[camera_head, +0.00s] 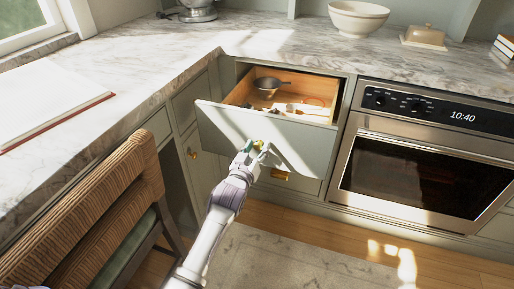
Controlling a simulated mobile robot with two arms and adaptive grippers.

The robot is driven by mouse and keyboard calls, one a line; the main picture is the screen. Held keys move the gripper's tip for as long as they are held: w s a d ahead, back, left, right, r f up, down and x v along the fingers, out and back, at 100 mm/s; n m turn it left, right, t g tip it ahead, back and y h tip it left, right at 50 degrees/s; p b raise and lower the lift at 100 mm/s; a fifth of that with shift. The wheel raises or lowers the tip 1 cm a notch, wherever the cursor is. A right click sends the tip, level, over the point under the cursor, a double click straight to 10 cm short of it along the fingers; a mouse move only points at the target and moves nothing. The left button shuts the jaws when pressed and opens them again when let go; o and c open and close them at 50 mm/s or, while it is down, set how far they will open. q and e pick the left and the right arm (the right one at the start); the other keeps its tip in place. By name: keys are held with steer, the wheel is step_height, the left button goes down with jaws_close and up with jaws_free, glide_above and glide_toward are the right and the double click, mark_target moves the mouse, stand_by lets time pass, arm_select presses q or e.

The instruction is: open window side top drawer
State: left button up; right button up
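The top drawer (285,136) left of the oven is pulled out, with its pale wooden inside showing. It holds a dark pan or ladle (268,84) and some small light utensils (300,108). My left gripper (258,147) is at the middle of the drawer front, at a small brass-coloured spot that looks like its handle. The gripper hides most of that handle, and I cannot tell whether its fingers are shut around it. My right gripper is not in view.
A closed lower front with a brass handle (280,175) lies below the drawer. An oven (425,155) stands right of it. A woven chair (90,215) stands at the left by the marble counter (150,75). A rug (290,262) covers part of the floor.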

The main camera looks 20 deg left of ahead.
arm_select(q)
steer(key=shift+o, duration=0.2)
steer(key=s, duration=1.2)
steer(key=shift+a, duration=0.2)
